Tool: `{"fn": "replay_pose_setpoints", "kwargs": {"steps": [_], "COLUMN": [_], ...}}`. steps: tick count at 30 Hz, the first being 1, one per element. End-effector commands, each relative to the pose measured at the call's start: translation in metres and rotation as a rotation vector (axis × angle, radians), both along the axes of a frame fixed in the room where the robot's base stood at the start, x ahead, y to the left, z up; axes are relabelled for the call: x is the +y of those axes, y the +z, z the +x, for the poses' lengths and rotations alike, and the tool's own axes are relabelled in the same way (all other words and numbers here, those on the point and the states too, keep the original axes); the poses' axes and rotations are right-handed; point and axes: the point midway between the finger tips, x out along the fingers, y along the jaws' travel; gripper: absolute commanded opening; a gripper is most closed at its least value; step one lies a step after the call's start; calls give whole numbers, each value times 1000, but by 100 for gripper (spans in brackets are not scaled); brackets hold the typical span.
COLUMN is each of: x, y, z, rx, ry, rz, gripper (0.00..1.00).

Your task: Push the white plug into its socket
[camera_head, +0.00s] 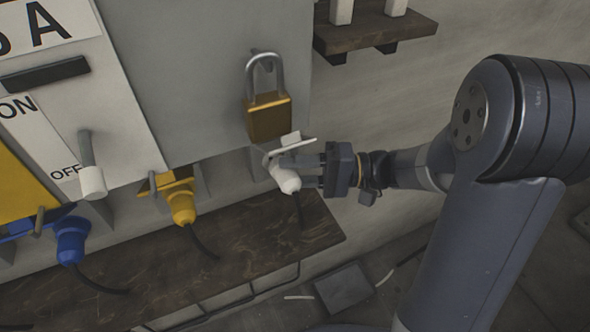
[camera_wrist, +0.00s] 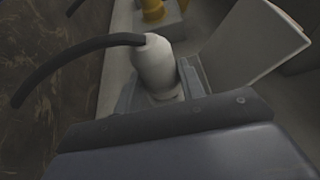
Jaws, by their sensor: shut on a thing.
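The white plug (camera_head: 287,180) is at the right end of a row of plugs under the grey cabinet, with a black cable running down from it. My gripper (camera_head: 300,170) comes in from the right and is shut on the white plug. The plug also shows in the wrist view (camera_wrist: 156,68) between my fingers, its cable curving left. A raised white flap (camera_head: 290,144) is just above the plug in the head view and stands to its right in the wrist view (camera_wrist: 262,40). The socket's opening is hidden, so I cannot tell how deep the plug sits.
A brass padlock (camera_head: 268,115) hangs just above the flap. A yellow plug (camera_head: 182,205) and a blue plug (camera_head: 70,240) are to the left. A lever (camera_head: 91,178) sticks out by "OFF". A dark shelf (camera_head: 160,262) lies below.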

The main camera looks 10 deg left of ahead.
Motion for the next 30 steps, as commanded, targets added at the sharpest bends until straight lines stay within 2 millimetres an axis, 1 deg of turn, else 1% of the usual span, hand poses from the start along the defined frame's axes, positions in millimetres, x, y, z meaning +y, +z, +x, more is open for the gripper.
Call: {"fn": "replay_pose_setpoints", "kwargs": {"steps": [18,30], "x": [0,3], "y": [0,0], "z": [0,6], "rx": [-1,0], "ry": [0,0], "rz": [0,0], "gripper": [18,18]}}
